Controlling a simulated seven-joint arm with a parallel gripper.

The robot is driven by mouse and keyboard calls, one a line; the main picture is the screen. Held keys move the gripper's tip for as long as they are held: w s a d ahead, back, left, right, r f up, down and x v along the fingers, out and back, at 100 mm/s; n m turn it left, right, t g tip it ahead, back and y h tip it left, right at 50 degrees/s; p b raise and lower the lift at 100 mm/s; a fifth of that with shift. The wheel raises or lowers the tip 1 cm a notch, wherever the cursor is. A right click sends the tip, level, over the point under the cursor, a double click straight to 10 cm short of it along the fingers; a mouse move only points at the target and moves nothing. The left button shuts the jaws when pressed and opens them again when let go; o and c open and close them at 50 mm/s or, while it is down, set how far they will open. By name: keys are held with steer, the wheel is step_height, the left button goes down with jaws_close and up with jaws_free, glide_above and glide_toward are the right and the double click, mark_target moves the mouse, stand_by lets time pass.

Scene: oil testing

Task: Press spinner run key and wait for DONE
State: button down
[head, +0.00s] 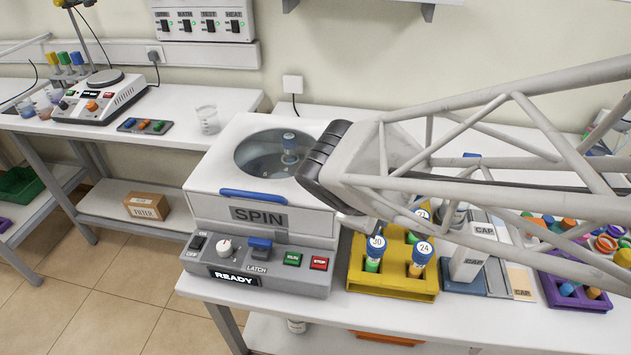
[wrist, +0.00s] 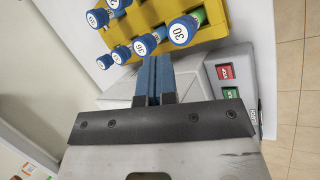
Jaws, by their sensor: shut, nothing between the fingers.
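The white spinner (head: 215,205), marked SPIN, stands on the bench. Its front panel display (head: 233,279) reads READY. The green run key (head: 293,259) sits left of the red STOP key (head: 319,263); the run key also shows at the right of the wrist view (wrist: 233,103). A blue latch (head: 260,245) is left of the run key. A blue-capped tube (head: 289,143) shows in the round top of the spinner. My gripper (wrist: 154,62) has its blue fingers together and empty, apart from the run key in the wrist picture. In the head view my arm hides the fingers.
A yellow rack (head: 390,288) with several blue-capped tubes stands close right of the spinner. Cap trays and a purple rack (head: 572,297) lie further right. A hotplate (head: 98,98) and a beaker (head: 208,119) stand on the left bench.

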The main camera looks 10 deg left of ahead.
mark_target(294, 259)
steer(key=a+f+n+t, duration=0.3)
steer(key=a+n, duration=0.5)
steer(key=a, duration=0.7)
steer(key=shift+s+a+n+t+y, duration=0.25)
steer(key=shift+s+n+t+y, duration=0.05)
steer(key=shift+s+t, duration=0.2)
steer(key=shift+f, duration=0.2)
steer(key=shift+f, duration=4.3)
